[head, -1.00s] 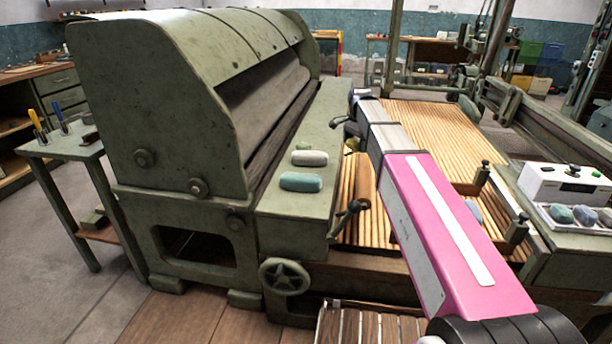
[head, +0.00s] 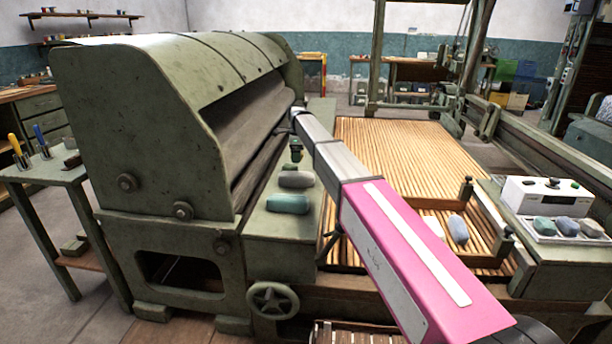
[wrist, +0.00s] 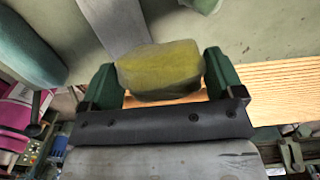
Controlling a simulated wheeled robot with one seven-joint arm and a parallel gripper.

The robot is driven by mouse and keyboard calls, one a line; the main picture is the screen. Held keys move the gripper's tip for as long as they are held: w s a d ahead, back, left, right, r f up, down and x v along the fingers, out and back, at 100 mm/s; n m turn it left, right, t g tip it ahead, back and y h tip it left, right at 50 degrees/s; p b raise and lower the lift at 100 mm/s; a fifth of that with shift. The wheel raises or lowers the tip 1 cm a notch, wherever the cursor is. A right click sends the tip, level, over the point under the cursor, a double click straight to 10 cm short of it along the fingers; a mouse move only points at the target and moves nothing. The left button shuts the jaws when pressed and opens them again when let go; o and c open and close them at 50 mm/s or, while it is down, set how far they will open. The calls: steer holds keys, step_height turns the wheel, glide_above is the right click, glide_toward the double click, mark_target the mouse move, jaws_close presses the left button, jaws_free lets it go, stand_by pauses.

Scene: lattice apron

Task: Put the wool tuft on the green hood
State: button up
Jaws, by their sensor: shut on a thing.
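A mustard-yellow wool tuft (wrist: 160,68) sits between the two dark green fingers of my gripper (wrist: 163,80) in the wrist view. The gripper is shut on it. In the head view my gripper (head: 296,150) is above the far part of the flat green ledge (head: 262,240), beside the machine's roller opening; the held tuft cannot be made out there. The green hood (head: 125,105) is the large, worn, curved cover left of my gripper, its top higher than the gripper.
A grey tuft (head: 296,179) and a teal tuft (head: 287,204) lie on the ledge near my gripper. A white box (head: 545,195) stands beside a tray of tufts (head: 596,239). The hood's top looks clear.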

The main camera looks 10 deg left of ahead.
steer(key=w+d+f, duration=0.1)
steer(key=w, duration=0.1)
steer(key=w+d+f, duration=0.3)
steer(key=w, duration=0.1)
steer(key=shift+d+f, duration=0.45)
steer(key=shift+f, duration=1.9)
steer(key=shift+f, duration=0.1)
steer(key=o, duration=0.7)
steer(key=shift+c, duration=0.2)
step_height(320, 180, up, 12)
steer(key=shift+w, duration=0.1)
